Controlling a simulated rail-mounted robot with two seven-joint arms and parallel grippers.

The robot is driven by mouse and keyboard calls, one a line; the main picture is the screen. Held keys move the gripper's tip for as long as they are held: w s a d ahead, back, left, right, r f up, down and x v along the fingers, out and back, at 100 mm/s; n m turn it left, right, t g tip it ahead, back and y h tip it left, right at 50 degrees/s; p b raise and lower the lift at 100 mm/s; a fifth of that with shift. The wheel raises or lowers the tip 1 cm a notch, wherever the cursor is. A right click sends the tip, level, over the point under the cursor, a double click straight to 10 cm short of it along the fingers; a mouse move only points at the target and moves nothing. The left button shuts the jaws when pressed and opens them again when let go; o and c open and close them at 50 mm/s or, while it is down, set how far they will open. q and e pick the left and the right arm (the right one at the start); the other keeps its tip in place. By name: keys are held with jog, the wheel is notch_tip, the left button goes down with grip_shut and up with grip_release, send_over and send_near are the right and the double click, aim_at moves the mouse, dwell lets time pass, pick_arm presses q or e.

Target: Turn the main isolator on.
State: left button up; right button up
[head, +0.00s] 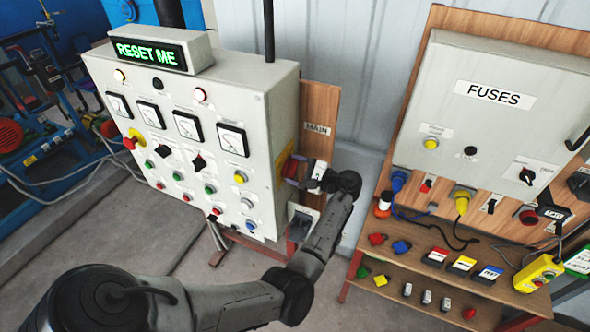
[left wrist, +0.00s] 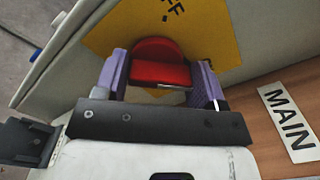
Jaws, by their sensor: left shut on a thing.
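The main isolator is a red rotary knob (left wrist: 160,68) on a yellow plate (left wrist: 112,42), mounted on the side of the grey control cabinet. Black letters ending in "FF" show on the plate above the knob. In the head view the yellow plate (head: 284,157) shows as a small patch, and my left gripper (head: 297,170) is at it, covering most of the knob. In the left wrist view the purple fingers of my left gripper (left wrist: 162,80) stand on both sides of the knob, shut on it. My right gripper is in neither view.
A "MAIN" label (head: 317,129) is on the wooden board beside the isolator. The grey cabinet (head: 245,95) carries gauges, buttons and a lit "RESET ME" display (head: 149,52). A "FUSES" box (head: 492,60) and a wooden shelf (head: 385,268) with padlocks and tags stand at right.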

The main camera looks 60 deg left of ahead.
pick_arm(q)
jog(key=o, duration=0.9)
jog(key=shift+b+v, duration=2.4)
jog(key=shift+v, duration=4.55)
jog(key=shift+r, duration=0.1)
